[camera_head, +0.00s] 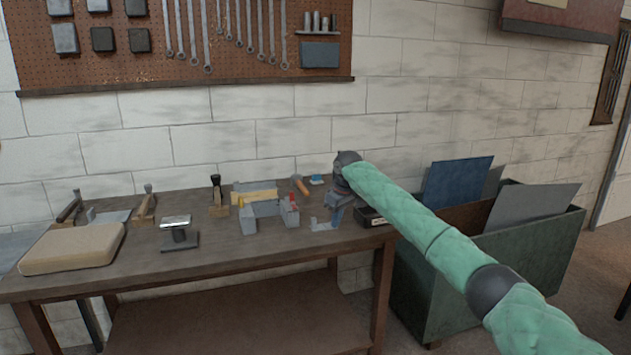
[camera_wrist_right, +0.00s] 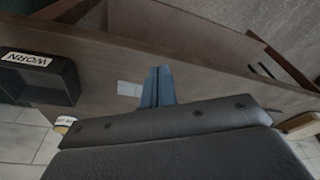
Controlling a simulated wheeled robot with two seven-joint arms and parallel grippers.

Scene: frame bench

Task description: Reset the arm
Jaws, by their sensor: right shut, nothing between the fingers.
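My right arm, in a green sleeve, reaches in from the lower right in the head view. My right gripper (camera_head: 336,216) is over the right end of the wooden bench (camera_head: 150,262), above a small light piece (camera_head: 322,225). In the right wrist view the blue-grey fingers of my right gripper (camera_wrist_right: 157,85) are together with nothing between them. The light piece (camera_wrist_right: 129,89) shows on the bench just left of the fingertips. My left gripper is in neither view.
A dark tray (camera_wrist_right: 38,77) labelled "WORN" sits beside the right gripper. Grey blocks, hand planes and a tan pad (camera_head: 72,248) stand farther left on the bench. A green bin (camera_head: 440,300) holding flat panels stands right of the bench, under my arm. The bench front is mostly clear.

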